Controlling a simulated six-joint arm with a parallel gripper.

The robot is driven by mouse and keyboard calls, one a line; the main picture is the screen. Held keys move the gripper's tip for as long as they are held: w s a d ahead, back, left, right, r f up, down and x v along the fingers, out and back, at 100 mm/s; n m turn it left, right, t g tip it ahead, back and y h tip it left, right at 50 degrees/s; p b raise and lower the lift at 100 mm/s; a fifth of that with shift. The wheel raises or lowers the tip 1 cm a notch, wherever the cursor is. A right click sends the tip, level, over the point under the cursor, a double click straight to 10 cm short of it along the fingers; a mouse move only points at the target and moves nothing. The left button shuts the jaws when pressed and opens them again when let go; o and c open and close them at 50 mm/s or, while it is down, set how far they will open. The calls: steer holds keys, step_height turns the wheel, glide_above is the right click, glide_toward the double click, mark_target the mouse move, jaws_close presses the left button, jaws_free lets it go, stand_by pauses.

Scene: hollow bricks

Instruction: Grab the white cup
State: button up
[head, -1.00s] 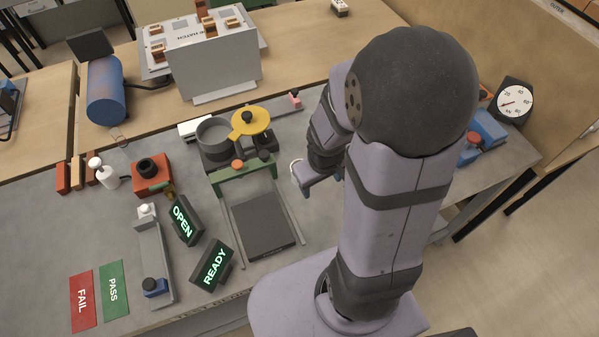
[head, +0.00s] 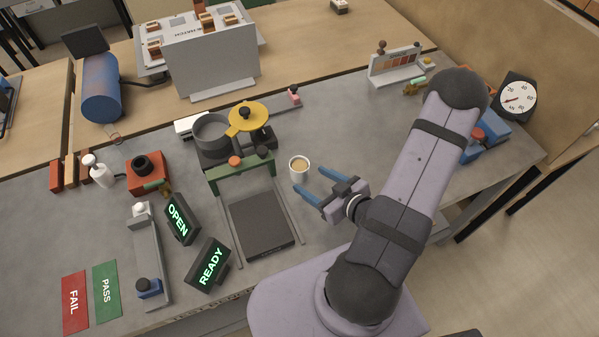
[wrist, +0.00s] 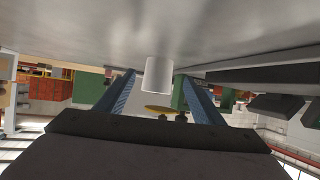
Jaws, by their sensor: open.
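The white cup (head: 299,169), holding a tan liquid, stands upright on the grey table to the right of the green frame. My gripper (head: 319,184) has two blue fingers, spread open with nothing between them. Its fingertips point left, just short of the cup, on its right and near side. In the wrist view the picture is upside down; the white cup (wrist: 158,75) appears in the gap between the blue fingers of my gripper (wrist: 157,88), ahead of them. I cannot tell whether a finger touches it.
A green frame (head: 243,178) with a dark plate (head: 262,224) stands left of the cup. A grey pot (head: 213,133) and a yellow disc (head: 249,117) are behind it. A dial gauge (head: 517,96) stands far right.

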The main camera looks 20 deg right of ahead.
mark_target(305, 175)
steer(key=shift+a+r+t, duration=0.15)
steer(key=shift+r+t, duration=0.1)
steer(key=shift+t, duration=0.15)
steer(key=shift+b+x, duration=0.9)
steer(key=shift+x, duration=0.1)
steer(key=shift+p+x, duration=0.95)
steer(key=shift+x, duration=1.7)
steer(key=shift+d, duration=0.25)
steer(key=c, duration=1.2)
